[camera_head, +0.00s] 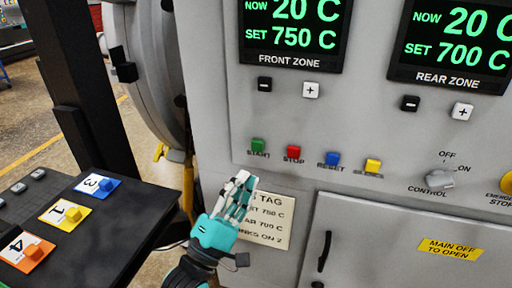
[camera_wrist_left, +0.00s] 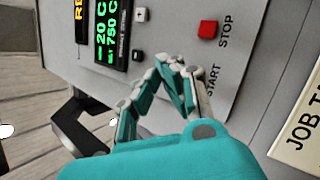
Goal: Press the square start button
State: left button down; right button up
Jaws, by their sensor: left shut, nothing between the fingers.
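The green square start button (camera_head: 258,145) is on the grey furnace panel, left end of a row of buttons, with the label START below it. My left gripper (camera_head: 245,178) is shut and empty, just below and left of the row, in front of the job tag. In the left wrist view the gripper fingertips (camera_wrist_left: 180,66) are close together beside the START label; the green button is hidden behind the fingers there. The red stop button (camera_head: 294,153) is right of the start button and also shows in the wrist view (camera_wrist_left: 208,29). My right gripper is not in view.
Blue reset (camera_head: 333,159) and yellow (camera_head: 373,166) buttons continue the row. The job tag (camera_head: 268,222) is on the panel below. A control knob (camera_head: 440,179) is further right. A dark table (camera_head: 120,215) with numbered cards and coloured blocks stands at left.

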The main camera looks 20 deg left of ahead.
aim_at(257, 146)
pick_arm(q)
jog(key=shift+w+d+b, duration=0.15)
jog(key=shift+w+b, duration=0.35)
jog(key=shift+w, duration=3.5)
jog(key=shift+w, duration=0.4)
jog(key=shift+w, duration=0.45)
jog(key=shift+s, duration=0.1)
jog(key=shift+s+p, duration=0.4)
jog(key=shift+s, duration=0.4)
